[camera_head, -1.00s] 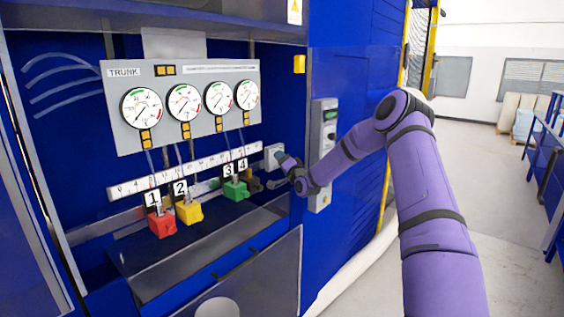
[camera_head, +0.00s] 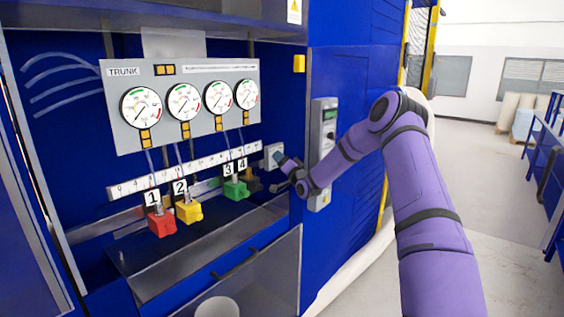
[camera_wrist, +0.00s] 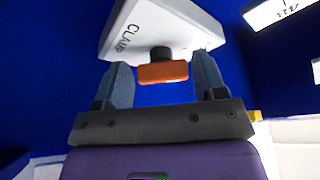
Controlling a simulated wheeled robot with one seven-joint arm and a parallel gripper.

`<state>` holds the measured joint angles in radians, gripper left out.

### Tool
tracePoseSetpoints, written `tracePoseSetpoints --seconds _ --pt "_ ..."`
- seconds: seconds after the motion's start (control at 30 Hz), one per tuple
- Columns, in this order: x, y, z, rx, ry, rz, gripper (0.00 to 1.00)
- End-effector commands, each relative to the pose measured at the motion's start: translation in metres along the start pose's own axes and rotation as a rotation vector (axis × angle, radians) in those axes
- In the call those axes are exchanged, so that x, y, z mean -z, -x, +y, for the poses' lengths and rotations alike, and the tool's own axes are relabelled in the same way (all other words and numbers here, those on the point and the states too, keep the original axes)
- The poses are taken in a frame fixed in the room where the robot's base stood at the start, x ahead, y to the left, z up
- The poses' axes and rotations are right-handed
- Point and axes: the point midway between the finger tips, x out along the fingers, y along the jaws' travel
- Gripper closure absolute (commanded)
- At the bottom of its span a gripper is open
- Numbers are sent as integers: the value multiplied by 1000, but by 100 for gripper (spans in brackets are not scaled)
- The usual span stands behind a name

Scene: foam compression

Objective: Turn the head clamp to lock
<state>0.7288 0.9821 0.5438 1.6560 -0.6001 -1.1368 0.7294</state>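The head clamp is a pale box marked CLAMP (camera_wrist: 165,25), tilted in the wrist view, with a dark stem and an orange handle (camera_wrist: 162,72). In the head view the box (camera_head: 272,154) is on the blue machine at the right end of the ruler strip. My gripper (camera_wrist: 164,68) has its two grey fingers apart, one on each side of the orange handle. Narrow gaps seem to show between fingers and handle; I cannot tell how deep the handle sits between them. In the head view my gripper (camera_head: 284,164) is at the box, and the handle is not distinguishable.
Left of my gripper are the green block (camera_head: 235,188), yellow block (camera_head: 188,210) and red block (camera_head: 161,223), below a gauge panel (camera_head: 128,90). A grey control panel (camera_head: 323,140) is close behind my wrist. Open floor (camera_head: 480,200) lies to the right.

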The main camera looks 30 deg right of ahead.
Motion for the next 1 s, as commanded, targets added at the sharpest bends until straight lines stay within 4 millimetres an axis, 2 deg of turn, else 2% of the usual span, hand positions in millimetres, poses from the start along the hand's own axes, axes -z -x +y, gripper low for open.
tracePoseSetpoints --seconds 0.07,0.33,0.47,0.8,1.0 --pt "0 0 0 0 0 1 21" --pt "1 0 -1 1 0 2 21" --pt "1 9 0 0 0 1 21" --pt "1 70 0 -1 -1 1 21" --pt "1 97 0 -1 0 1 21"
